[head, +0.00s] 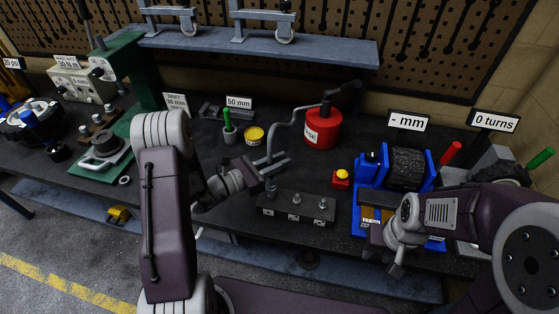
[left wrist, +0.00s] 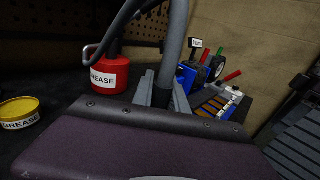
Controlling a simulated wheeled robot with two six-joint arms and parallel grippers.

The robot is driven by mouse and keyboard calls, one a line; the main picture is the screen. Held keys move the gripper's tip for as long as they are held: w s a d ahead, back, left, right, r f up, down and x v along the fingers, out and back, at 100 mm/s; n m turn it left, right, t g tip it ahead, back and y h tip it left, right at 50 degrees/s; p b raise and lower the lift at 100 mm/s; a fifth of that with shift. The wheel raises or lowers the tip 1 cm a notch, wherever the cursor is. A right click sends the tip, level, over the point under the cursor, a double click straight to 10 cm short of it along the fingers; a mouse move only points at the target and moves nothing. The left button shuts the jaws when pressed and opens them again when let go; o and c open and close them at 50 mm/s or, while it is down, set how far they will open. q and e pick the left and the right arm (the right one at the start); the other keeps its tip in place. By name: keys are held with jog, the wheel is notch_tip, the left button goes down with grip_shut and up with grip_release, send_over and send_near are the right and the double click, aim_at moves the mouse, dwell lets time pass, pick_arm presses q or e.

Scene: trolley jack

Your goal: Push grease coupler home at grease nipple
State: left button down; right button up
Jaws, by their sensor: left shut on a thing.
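My left gripper (head: 272,168) is shut on the grease coupler at the end of the grey hose (head: 273,140). The hose also rises from between the fingers in the left wrist view (left wrist: 173,45). The gripper is over the block's left end; I cannot tell whether the coupler touches the left nipple. My right gripper (head: 385,252) is by the blue stand, its jaws unclear.
A red grease can (head: 322,128) feeds the hose and also shows in the left wrist view (left wrist: 110,76). A yellow grease tin (head: 254,135) stands behind the left gripper.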

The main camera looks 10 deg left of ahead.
pick_arm(q)
jog(key=shift+f+b, duration=1.05)
jog(key=shift+f, duration=0.2)
jog(key=c, duration=1.2)
grip_release()
jog(key=shift+c, duration=0.2)
jog(key=shift+a, duration=0.1)
jog(key=b+v, duration=0.2)
jog(key=v, duration=0.7)
